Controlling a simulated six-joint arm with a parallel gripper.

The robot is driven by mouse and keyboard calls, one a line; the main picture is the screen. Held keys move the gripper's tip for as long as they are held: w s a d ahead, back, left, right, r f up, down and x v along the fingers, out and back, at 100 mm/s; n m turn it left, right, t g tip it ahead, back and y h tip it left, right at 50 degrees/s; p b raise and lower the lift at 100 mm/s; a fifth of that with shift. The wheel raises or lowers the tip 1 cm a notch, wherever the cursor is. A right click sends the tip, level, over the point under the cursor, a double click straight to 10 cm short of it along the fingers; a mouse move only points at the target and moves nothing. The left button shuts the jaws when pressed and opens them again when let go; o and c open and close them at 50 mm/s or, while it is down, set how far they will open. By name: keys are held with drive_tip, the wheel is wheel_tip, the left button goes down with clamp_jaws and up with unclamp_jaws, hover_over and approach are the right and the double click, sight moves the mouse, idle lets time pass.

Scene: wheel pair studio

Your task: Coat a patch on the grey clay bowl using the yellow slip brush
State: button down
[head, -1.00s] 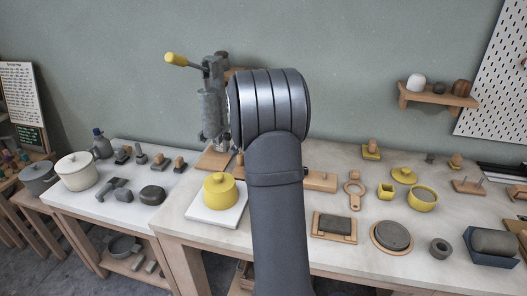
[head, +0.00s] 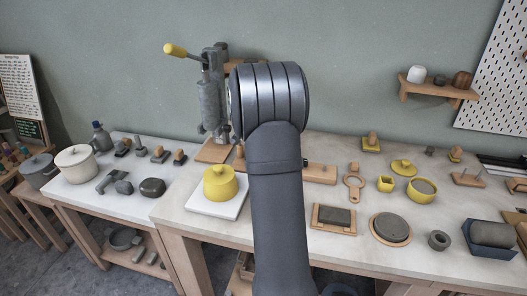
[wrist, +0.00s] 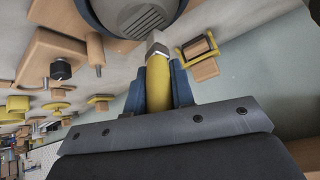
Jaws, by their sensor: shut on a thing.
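My gripper (wrist: 159,90) is in the wrist view, its blue-grey fingers shut on the yellow slip brush (wrist: 157,72). The brush's yellow handle points up the picture to a pale metal ferrule (wrist: 156,45). Its bristle end is not clear. A round grey ridged thing with a dark blue-grey rim (wrist: 142,18) is close beyond the ferrule, cut off by the top edge. It may be the grey clay bowl, but I cannot be sure. Whether the brush touches it I cannot tell. In the head view my arm hides the gripper and brush.
In the head view, a yellow lidded pot (head: 220,184) stands on a white slab left of my arm. A lever press (head: 211,105) stands behind.

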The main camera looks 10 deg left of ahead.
idle(0.3)
drive_tip(key=shift+s, duration=1.8)
drive_tip(key=shift+w, duration=0.15)
drive_tip(key=shift+w+r, duration=0.1)
drive_tip(key=shift+w, duration=1.6)
drive_tip(key=shift+s, duration=0.1)
drive_tip(key=shift+s, duration=1.75)
